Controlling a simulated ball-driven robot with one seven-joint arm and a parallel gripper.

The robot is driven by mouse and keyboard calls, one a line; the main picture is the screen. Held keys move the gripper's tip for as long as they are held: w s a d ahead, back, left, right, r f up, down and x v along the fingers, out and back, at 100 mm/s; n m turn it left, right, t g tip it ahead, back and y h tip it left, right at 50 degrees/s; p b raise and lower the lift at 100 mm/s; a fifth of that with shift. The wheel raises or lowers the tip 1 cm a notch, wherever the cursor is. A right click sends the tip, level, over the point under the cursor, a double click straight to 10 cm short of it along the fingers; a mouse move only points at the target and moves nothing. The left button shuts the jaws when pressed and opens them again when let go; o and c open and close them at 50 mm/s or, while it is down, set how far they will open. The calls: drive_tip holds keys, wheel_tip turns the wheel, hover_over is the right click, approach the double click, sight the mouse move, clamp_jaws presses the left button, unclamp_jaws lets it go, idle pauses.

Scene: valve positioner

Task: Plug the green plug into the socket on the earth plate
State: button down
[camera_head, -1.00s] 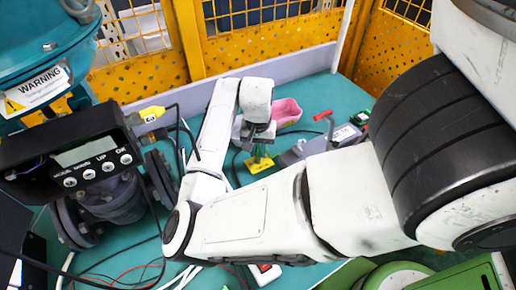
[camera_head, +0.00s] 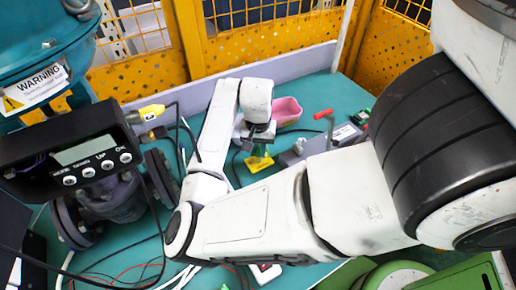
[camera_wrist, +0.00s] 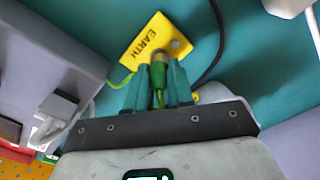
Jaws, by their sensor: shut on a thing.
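A brass-coloured round part (camera_wrist: 160,57) shows at the plug's front end, over the plate's near edge. I cannot tell whether it is the socket or the plug's tip, nor whether the plug is seated. A green lead runs back from the plug between the fingers.
A pink tray (camera_head: 287,110) stands behind my gripper. A grey device with a red-ended handle (camera_head: 323,114) is to the right. The valve positioner (camera_head: 85,155) stands at the left. Black, red and white cables cross the surface. A low grey wall closes the back.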

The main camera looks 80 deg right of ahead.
drive_tip(key=shift+s+f, duration=0.1)
drive_tip(key=shift+f, duration=0.05)
idle(0.3)
drive_tip(key=c, duration=0.9)
unclamp_jaws()
drive_tip(key=shift+o, duration=0.3)
drive_tip(key=shift+o, duration=1.3)
drive_tip(key=shift+a+r+p, duration=0.1)
drive_tip(key=shift+r+p, duration=3.35)
drive_tip(key=shift+r, duration=0.15)
